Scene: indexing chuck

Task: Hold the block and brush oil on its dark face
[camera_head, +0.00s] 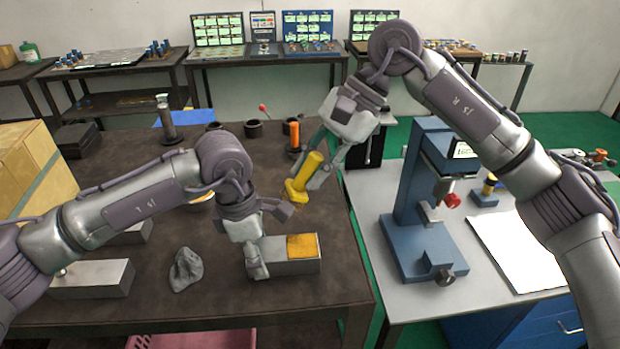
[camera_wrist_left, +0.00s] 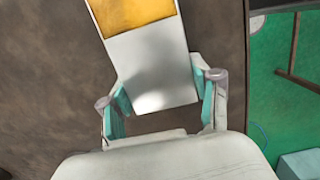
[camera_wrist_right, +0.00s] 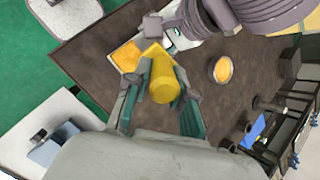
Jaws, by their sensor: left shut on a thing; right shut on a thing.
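The steel block (camera_head: 290,265) lies on the dark bench with an amber patch (camera_head: 302,246) over the right part of its top. My left gripper (camera_head: 266,238) is shut on the block's left end; in the left wrist view the block (camera_wrist_left: 152,72) sits between its teal pads. My right gripper (camera_head: 318,168) is shut on the yellow brush (camera_head: 309,167), held tilted above and behind the block. In the right wrist view the brush (camera_wrist_right: 165,88) hides part of the patch (camera_wrist_right: 127,56).
A grey crumpled rag (camera_head: 186,270) and another steel block (camera_head: 92,279) lie to the left. An open tin with amber contents (camera_wrist_right: 221,70) stands behind the left arm. A blue press (camera_head: 425,205) stands on the right table. A cardboard box (camera_head: 35,165) is far left.

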